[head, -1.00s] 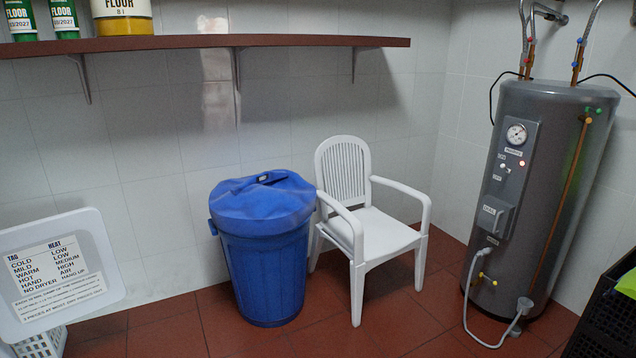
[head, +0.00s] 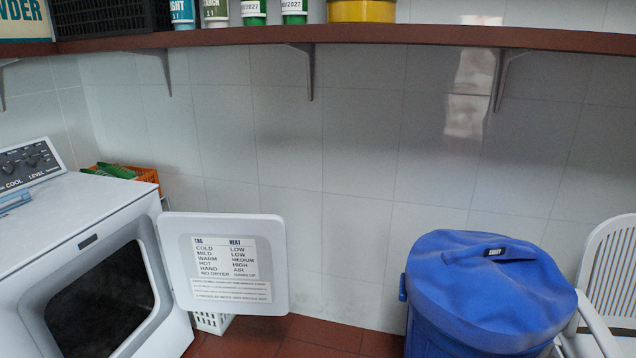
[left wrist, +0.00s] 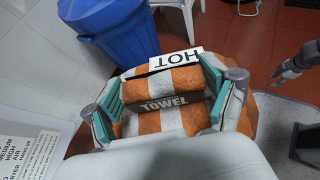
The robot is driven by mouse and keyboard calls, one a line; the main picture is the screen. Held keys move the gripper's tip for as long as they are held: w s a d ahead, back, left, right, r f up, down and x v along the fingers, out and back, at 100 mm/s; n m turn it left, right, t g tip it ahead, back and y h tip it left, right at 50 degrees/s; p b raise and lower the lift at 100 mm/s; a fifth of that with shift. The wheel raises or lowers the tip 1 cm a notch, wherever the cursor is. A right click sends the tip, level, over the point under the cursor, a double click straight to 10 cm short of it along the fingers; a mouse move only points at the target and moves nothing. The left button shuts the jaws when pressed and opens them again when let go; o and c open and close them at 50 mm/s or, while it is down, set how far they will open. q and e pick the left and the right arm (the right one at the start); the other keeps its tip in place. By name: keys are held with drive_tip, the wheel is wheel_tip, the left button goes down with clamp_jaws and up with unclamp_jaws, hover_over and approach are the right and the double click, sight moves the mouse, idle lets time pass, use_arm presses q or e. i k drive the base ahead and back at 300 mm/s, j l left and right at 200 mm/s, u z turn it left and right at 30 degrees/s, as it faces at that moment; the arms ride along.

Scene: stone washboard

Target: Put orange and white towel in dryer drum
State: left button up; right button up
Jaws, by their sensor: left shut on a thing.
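In the left wrist view the orange and white towel (left wrist: 145,122) is folded, with a TOWEL band and a white HOT tag. My left gripper (left wrist: 162,95) is shut on it, with a teal pad against each side. The dryer (head: 75,235) stands at the left of the head view, its door (head: 225,260) swung open to the right. The dark dryer drum opening (head: 100,305) faces forward and looks empty as far as I can see. Neither gripper shows in the head view. A grey jointed part at the right of the left wrist view may be my right gripper (left wrist: 292,66); its fingers are unclear.
A blue lidded bin (head: 490,290) and a white chair (head: 610,265) stand right of the dryer door. A brown shelf (head: 400,36) with containers runs along the wall. An orange crate (head: 145,175) is behind the dryer. Red floor shows between door and bin.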

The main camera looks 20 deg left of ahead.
sight(101, 337)
drive_tip(key=i+u, duration=0.75)
drive_tip(key=u, duration=0.15)
drive_tip(key=i+l+u, duration=0.15)
drive_tip(key=i+u, duration=0.15)
drive_tip(key=u, duration=0.15)
drive_tip(key=i+l+u, duration=0.45)
drive_tip(key=k+j, duration=0.1)
drive_tip(key=j, duration=0.05)
